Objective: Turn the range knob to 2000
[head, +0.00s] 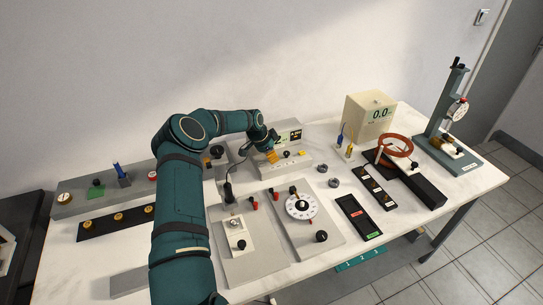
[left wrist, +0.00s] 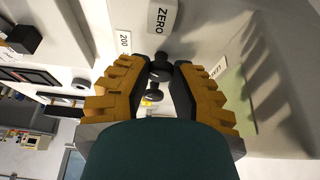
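My left gripper (head: 271,156) is in front of a grey instrument (head: 296,163) with a small lit display, at the back middle of the table. In the left wrist view its yellow fingers (left wrist: 160,75) are apart, with a black knob (left wrist: 160,67) between their tips. Some space shows beside the knob, but I cannot tell whether a pad touches it. A "200" label (left wrist: 124,42) and a "ZERO" label (left wrist: 163,16) are close by. No "2000" mark is readable, and I cannot read the knob's setting. My right gripper is not in view.
A white dial (head: 302,206) on a grey panel lies in front. A tall gauge stand (head: 447,115) is at the far right. Bare table shows around the two dark nuts.

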